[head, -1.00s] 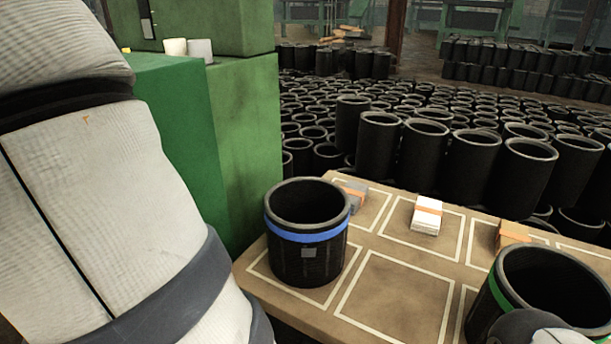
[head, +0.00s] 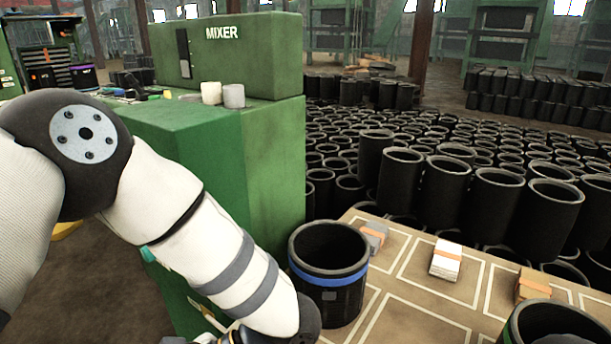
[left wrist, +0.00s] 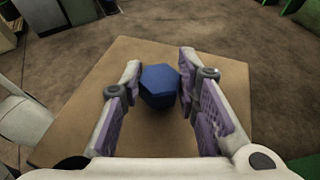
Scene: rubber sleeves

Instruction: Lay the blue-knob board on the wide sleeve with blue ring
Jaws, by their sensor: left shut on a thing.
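The sleeve with the blue ring (head: 329,272) is a wide black open-topped cylinder, upright on the tan table in the head view. Its mouth is open and dark inside. In the left wrist view my left gripper (left wrist: 160,74) has its fingers on either side of a blue faceted knob (left wrist: 158,90). The brown flat board (left wrist: 82,100) spreads out below the knob, with floor around its edges. In the head view my left arm reaches down in front of the table, left of the sleeve; its gripper is mostly cut off by the bottom edge. My right gripper is not seen.
A green-ringed sleeve (head: 518,332) stands at the lower right. A white bundle (head: 446,262), a grey bundle (head: 374,238) and a brown bundle (head: 532,286) lie on the marked table (head: 410,322). The green mixer (head: 250,150) stands behind left; many black sleeves fill the floor behind.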

